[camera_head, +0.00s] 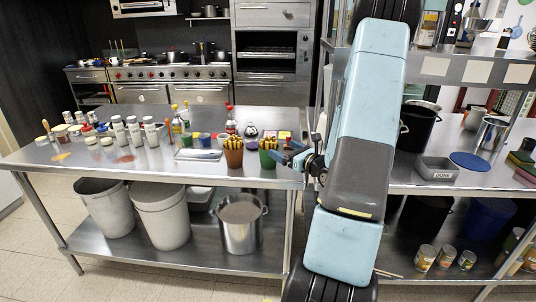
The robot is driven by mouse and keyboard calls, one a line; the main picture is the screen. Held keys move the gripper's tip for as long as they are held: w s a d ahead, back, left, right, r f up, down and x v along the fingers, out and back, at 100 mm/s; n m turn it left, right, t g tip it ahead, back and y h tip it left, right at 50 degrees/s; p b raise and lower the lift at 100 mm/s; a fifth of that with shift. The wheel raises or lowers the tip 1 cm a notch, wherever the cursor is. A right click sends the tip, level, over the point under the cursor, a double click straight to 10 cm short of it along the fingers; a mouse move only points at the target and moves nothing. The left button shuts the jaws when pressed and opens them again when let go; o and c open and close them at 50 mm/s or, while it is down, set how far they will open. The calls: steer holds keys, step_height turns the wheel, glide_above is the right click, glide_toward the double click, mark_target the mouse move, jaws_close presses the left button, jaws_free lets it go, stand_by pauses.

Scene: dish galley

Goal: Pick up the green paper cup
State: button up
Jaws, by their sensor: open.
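A green paper cup (268,158) filled with yellow sticks stands upright near the front right edge of the steel table (110,172). My gripper (284,153) is open, just right of the green cup at about the cup's height in the picture. I cannot tell whether a finger touches the cup. My blue and dark arm comes down across the middle of the view and hides what is behind it.
A similar brown cup (233,153) stands close left of the green one. Bottles (230,122), jars and a metal tray (198,155) crowd the table behind and to the left. A steel counter (400,183) with a grey bin (436,169) is at right.

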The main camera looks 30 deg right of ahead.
mark_target(267, 138)
steer(key=shift+a+x, duration=0.15)
steer(key=shift+x, duration=2.15)
steer(key=shift+a+x, duration=0.1)
steer(key=shift+x, duration=2.25)
steer(key=shift+s+r, duration=0.1)
steer(key=shift+s, duration=0.05)
steer(key=shift+c, duration=0.5)
steer(key=c, duration=1)
steer(key=shift+r, duration=0.15)
